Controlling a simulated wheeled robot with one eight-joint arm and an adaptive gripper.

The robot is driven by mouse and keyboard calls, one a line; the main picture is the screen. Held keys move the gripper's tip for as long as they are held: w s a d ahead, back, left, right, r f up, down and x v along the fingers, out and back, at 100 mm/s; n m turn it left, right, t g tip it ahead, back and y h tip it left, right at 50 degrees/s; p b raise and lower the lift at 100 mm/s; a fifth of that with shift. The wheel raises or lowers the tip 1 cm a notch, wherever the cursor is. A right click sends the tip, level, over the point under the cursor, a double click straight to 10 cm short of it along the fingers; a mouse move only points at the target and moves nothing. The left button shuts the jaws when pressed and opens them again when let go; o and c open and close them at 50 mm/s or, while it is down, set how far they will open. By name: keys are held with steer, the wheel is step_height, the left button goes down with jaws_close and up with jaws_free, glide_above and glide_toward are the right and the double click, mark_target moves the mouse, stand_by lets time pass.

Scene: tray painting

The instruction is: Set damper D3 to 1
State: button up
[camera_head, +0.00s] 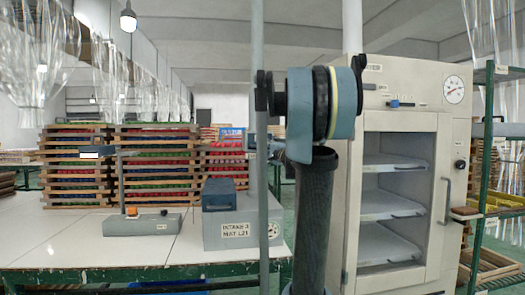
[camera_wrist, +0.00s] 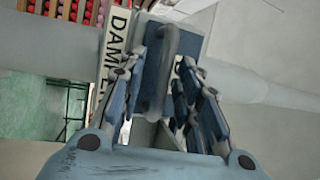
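In the wrist view a blue-grey damper housing (camera_wrist: 191,40) carries a rounded grey handle (camera_wrist: 160,75). A pale plate (camera_wrist: 116,42) beside it shows the letters "DAMP"; the rest of the label and any number are covered. My gripper (camera_wrist: 167,85) has its dark blue fingers on either side of the handle. They stand apart and look open around it; I cannot tell whether a finger touches it. The position scale is not readable. In the head view my arm rises in the middle and hides most of the gripper and damper.
A grey vertical pipe (camera_head: 258,40) stands just left of my arm. A pale oven cabinet (camera_head: 400,95) with shelves and a round gauge (camera_head: 454,89) is at the right.

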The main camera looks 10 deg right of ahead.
jaws_close()
steer(key=shift+s, duration=0.1)
steer(key=shift+s, duration=1)
jaws_free()
steer(key=shift+w+f, duration=0.1)
steer(key=v, duration=1.2)
